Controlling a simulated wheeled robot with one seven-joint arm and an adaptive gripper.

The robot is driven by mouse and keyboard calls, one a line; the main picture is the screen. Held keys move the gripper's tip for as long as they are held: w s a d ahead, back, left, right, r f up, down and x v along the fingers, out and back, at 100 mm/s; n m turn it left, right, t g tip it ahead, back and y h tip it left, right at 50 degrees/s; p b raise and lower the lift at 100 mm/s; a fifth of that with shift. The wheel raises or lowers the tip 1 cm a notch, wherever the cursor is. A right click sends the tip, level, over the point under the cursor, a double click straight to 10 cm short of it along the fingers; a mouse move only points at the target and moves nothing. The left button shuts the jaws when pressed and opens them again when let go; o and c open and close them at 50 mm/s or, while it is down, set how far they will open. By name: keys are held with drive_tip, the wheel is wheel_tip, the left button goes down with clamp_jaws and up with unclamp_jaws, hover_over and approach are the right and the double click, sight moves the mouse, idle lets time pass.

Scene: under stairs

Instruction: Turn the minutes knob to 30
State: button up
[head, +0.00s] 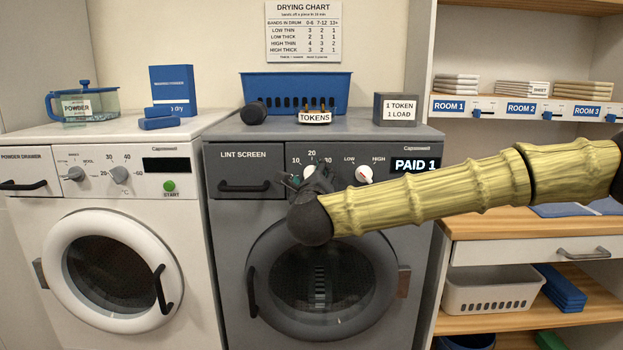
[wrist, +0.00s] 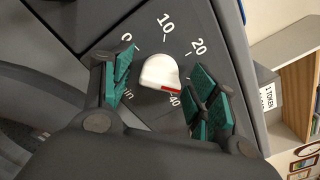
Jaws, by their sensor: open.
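The white minutes knob (wrist: 158,72) on the grey dryer (head: 222,155) shows in the wrist view. Its red mark is on the lower right edge, beside the partly covered 40. The labels 0, 10 and 20 are readable; 30 is not visible. My gripper (wrist: 163,80) is open, with one green-padded finger on each side of the knob. Gaps show between the pads and the knob.
A LOW–HIGH knob (head: 364,173) and a PAID 1 display (head: 415,164) are right of my gripper. The lint screen drawer (head: 245,186) is to its left. The round dryer door (head: 262,262) is below. A white washer (head: 30,235) stands at left.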

drive_tip(key=shift+s, duration=0.1)
drive_tip(key=s, duration=1.1)
drive_tip(key=shift+s, duration=0.4)
